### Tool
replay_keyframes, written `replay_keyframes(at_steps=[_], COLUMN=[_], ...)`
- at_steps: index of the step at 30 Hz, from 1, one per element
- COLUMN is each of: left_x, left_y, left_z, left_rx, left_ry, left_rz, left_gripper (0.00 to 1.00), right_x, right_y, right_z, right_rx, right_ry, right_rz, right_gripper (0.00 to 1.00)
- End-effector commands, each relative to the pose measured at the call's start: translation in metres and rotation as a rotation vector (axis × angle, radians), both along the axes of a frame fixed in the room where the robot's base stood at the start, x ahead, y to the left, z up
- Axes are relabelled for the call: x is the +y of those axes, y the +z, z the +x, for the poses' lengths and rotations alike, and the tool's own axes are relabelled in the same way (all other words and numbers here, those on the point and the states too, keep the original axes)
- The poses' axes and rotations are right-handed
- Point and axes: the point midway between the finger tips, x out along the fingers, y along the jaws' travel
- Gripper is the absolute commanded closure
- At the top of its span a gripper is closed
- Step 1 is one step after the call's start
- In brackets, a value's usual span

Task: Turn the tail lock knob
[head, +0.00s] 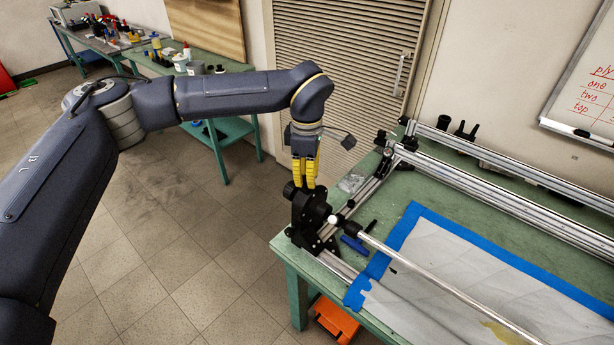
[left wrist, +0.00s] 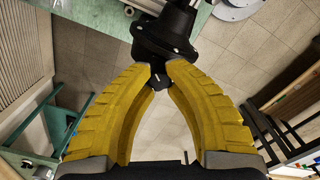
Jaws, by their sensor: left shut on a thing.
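My left gripper (head: 304,183) points down at the black tail unit (head: 312,212) at the near left corner of the green table. Its yellow fingers close on a small black knob (head: 290,189) at the unit's outer end. In the left wrist view the two yellow fingertips (left wrist: 162,72) meet at the black knob (left wrist: 158,79), below the black flanged housing (left wrist: 166,40). The fingers hide much of the knob, so its turn angle cannot be told. A metal rod (head: 440,282) with a white end runs from the unit to the lower right. My right gripper is not in view.
The green table (head: 455,190) carries a blue-taped sheet (head: 420,215) and long metal rails (head: 500,181). A blue-handled tool (head: 354,244) lies beside the unit. An orange box (head: 336,319) is under the table. Open tiled floor lies to the left.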

Motion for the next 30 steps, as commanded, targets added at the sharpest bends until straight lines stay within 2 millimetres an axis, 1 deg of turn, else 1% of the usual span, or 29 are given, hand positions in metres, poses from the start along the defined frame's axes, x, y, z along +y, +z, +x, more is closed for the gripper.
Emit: replay_keyframes(at_steps=[6,13,17,27,28,30], left_x=[0.0002,0.0005,0.0003,0.0004,0.0004,0.0004], left_y=[0.0002,0.0003,0.0001,-0.0001,-0.0001,-0.0001], left_z=[-0.0001,0.0003,0.0000,0.0001,0.0001,0.0002], left_rx=[0.001,0.000,0.001,0.001,0.001,0.001], left_ry=[0.019,0.160,0.211,0.224,0.224,0.224], left_rz=[0.001,0.002,0.001,0.001,0.001,0.001], left_gripper=[1.00,1.00,1.00,1.00,0.82,0.74], right_x=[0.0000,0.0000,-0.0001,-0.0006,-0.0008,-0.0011], right_y=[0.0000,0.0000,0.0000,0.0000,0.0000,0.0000], right_z=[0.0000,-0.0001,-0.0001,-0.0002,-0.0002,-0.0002], right_rx=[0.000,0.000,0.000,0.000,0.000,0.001], right_ry=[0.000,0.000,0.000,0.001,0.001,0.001], right_rz=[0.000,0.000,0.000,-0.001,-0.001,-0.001], right_gripper=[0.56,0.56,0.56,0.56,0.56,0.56])
